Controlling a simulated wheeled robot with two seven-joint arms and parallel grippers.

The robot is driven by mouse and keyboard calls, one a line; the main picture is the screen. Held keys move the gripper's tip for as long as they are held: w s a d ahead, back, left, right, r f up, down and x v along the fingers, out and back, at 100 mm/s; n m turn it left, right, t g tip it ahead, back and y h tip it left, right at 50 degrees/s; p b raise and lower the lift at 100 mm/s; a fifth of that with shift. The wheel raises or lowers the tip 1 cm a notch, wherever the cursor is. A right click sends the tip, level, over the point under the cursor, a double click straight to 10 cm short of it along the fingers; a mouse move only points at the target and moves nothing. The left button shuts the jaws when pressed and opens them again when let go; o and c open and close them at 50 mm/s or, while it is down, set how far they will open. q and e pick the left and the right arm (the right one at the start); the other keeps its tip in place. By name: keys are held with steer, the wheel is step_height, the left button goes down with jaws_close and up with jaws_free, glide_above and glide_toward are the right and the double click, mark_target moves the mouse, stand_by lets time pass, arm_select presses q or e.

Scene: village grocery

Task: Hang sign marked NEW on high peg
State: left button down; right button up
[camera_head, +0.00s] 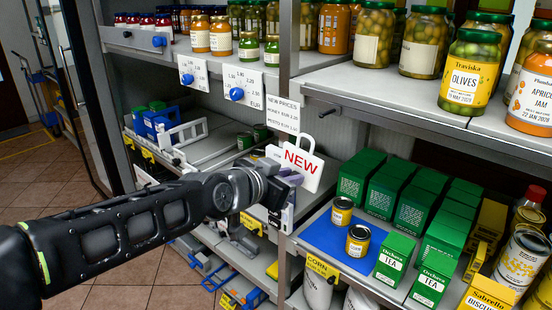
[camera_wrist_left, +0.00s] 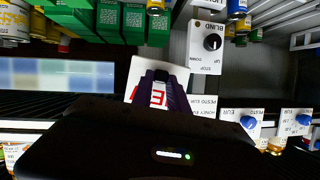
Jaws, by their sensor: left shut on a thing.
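The white sign marked NEW (camera_head: 308,167) has red letters and a loop-shaped handle at its top. My left gripper (camera_head: 287,178) is shut on the sign and holds it roughly upright in front of the shelf post. In the left wrist view the sign (camera_wrist_left: 143,72) shows upside down behind the dark purple fingers (camera_wrist_left: 160,85), which hide part of the lettering. A dark peg (camera_head: 328,112) sticks out below the upper right shelf edge, above and to the right of the sign. They look apart. My right gripper is not in view.
A NEW PRICES card (camera_head: 282,114) hangs at the post, just above the sign. Price cards with blue knobs (camera_head: 237,94) line the upper left edge. Olive jars (camera_head: 468,72) stand on the upper shelf. Green tea boxes (camera_head: 394,257) and small tins (camera_head: 358,241) fill the lower right shelf.

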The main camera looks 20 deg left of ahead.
mark_target(296, 149)
arm_select(q)
steer(key=s+a+r+m, duration=0.1)
steer(key=s+r, duration=0.3)
steer(key=r, duration=0.2)
steer(key=shift+a+r, duration=0.15)
steer(key=shift+r, duration=0.1)
steer(key=shift+w, duration=0.1)
steer(key=shift+w+d+f+p, duration=0.1)
steer(key=shift+w+d+p, duration=0.4)
steer(key=shift+w, duration=0.4)
steer(key=shift+w+d+f+p, duration=0.1)
steer(key=shift+w+d+p, duration=0.15)
steer(key=shift+w+p, duration=0.6)
steer(key=shift+w+d+p, duration=0.4)
steer(key=shift+w+p, duration=0.05)
steer(key=shift+w, duration=0.55)
steer(key=shift+d+p+x, duration=0.1)
steer(key=shift+p+x, duration=0.55)
steer(key=shift+x, duration=0.5)
steer(key=shift+d+p+x, duration=0.15)
steer(key=shift+p+x, duration=0.45)
steer(key=shift+x, duration=0.5)
steer(key=shift+r, duration=0.2)
